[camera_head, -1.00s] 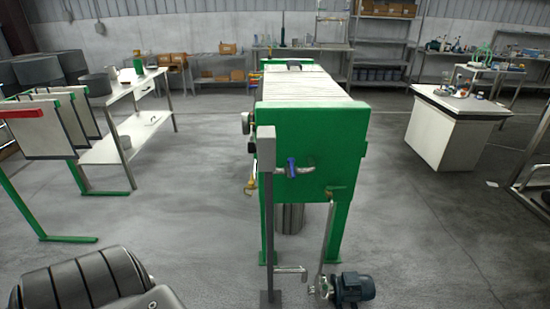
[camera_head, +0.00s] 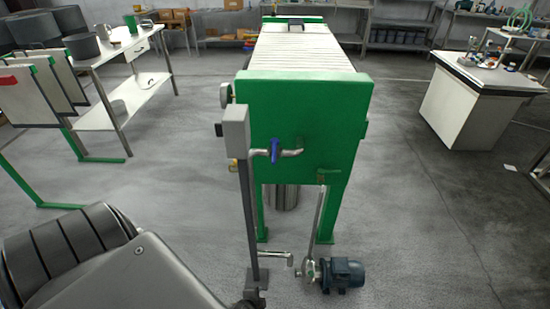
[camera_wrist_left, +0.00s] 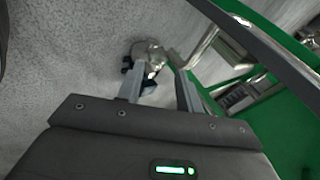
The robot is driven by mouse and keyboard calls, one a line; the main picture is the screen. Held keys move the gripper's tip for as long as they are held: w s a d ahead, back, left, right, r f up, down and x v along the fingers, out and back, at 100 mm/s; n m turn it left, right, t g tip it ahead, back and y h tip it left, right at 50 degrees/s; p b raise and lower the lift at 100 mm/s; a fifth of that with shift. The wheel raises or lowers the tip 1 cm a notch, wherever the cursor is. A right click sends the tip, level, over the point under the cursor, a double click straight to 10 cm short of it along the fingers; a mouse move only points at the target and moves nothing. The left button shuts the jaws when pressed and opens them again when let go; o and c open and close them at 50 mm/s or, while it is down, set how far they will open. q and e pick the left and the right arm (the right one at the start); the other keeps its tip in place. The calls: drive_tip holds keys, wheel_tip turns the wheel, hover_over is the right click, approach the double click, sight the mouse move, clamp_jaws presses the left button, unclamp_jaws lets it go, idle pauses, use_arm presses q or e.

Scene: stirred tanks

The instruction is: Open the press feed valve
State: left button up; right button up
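The press feed valve has a blue handle (camera_head: 275,149) on a short silver pipe (camera_head: 290,153) at the near end of the green filter press (camera_head: 305,120). The handle stands roughly upright across the pipe. I cannot make out the valve in the left wrist view. My left gripper (camera_wrist_left: 160,74) shows there with two fingers apart and nothing between them, pointing toward the floor and the pump. In the head view my left arm fills the lower left, low and left of the valve; its fingers are not clear there. My right gripper is not in view.
A grey box on a post (camera_head: 236,132) stands just left of the valve. A pump with a blue motor (camera_head: 343,273) sits on the floor below. A white table (camera_head: 128,47) is left, a white cabinet (camera_head: 478,100) right. Floor on both sides is open.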

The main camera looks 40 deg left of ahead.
use_arm(q)
drive_tip(key=w+a+r+m+t+y, duration=0.1)
drive_tip(key=w+r+m+t, duration=0.2)
drive_tip(key=w+r, duration=0.65)
drive_tip(key=m+t+y, duration=0.4)
drive_tip(key=m+y, duration=0.1)
drive_tip(key=y, duration=0.2)
approach(274, 155)
drive_tip(key=x, duration=0.6)
drive_tip(key=f+b+x, duration=0.1)
drive_tip(key=x, duration=0.3)
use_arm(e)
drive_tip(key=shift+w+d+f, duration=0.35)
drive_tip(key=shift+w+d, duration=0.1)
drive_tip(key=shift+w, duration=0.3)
use_arm(q)
clamp_jaws()
drive_tip(key=shift+r, duration=0.1)
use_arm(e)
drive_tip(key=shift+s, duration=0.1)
